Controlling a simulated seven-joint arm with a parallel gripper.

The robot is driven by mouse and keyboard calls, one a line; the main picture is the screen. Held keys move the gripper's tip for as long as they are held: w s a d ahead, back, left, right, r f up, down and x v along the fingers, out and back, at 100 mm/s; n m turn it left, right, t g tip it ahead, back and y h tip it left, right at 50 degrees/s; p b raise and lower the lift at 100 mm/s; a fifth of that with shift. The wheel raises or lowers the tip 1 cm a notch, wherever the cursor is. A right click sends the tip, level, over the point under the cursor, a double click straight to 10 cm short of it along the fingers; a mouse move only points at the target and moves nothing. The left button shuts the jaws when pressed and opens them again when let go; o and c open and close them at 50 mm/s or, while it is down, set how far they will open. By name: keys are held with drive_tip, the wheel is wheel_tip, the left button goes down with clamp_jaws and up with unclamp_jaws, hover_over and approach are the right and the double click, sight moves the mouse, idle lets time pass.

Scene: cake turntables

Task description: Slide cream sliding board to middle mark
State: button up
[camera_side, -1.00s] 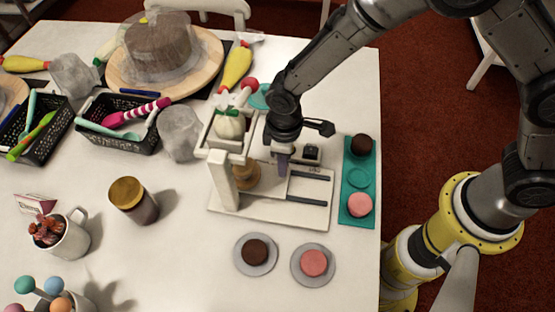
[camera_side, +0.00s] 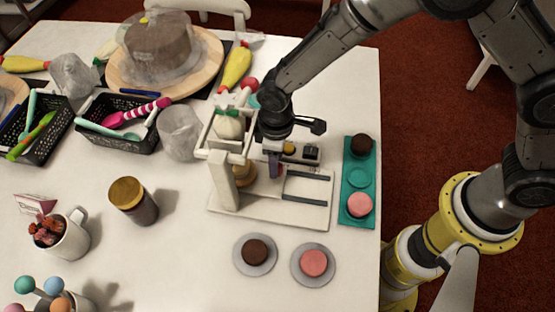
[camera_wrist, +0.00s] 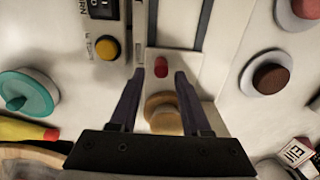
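The cream sliding board (camera_wrist: 190,62) lies across the two dark rails of the cream base (camera_side: 312,215). In the side view my gripper (camera_side: 274,172) is low over the base, right of the cream post. I cannot make out the middle mark.
A cream post and frame (camera_side: 222,182) stands close left of my gripper. A panel with a yellow button (camera_wrist: 107,48) sits behind. A teal tray (camera_side: 346,212) is at the right, and plates with brown (camera_side: 255,251) and pink (camera_side: 314,263) cakes are in front.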

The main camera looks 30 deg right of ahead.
drive_tip(key=shift+s+d+f, duration=0.1)
drive_tip(key=shift+s, duration=0.05)
drive_tip(key=shift+r, duration=3.55)
